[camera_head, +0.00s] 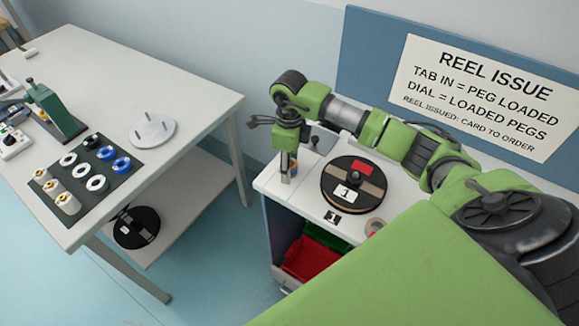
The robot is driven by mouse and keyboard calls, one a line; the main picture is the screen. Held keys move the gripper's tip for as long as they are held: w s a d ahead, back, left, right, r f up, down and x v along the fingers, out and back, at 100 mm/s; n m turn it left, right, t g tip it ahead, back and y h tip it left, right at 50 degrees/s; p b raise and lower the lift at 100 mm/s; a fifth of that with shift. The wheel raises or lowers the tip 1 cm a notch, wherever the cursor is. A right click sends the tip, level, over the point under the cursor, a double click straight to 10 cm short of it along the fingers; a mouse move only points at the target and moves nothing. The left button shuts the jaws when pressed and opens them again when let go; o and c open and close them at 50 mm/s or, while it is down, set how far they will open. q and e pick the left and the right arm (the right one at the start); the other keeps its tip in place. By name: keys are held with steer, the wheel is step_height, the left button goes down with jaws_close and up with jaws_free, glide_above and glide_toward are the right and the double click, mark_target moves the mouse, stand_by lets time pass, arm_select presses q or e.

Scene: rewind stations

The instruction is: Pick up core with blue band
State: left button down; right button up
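Several cores lie on a dark mat (118,178) on the white table at left. Two blue-and-white ring-shaped cores (105,153) (121,163) are at its right side, next to a black one (92,141). White rings (82,171) fill the middle row, and white cores with gold-coloured centres (54,188) the near left row. My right gripper (288,178) points down at the left end of the white cabinet top, far from the mat. A small tan and bluish item (294,169) shows at its fingertips; whether it is gripped is unclear. My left gripper is out of view.
Red and green bins (308,260) are below. A pegged white disc (152,130) and green device (55,110) stand on the table. Another reel (136,228) lies on its lower shelf.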

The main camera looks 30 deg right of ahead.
steer(key=c, duration=0.5)
steer(key=shift+r, duration=0.15)
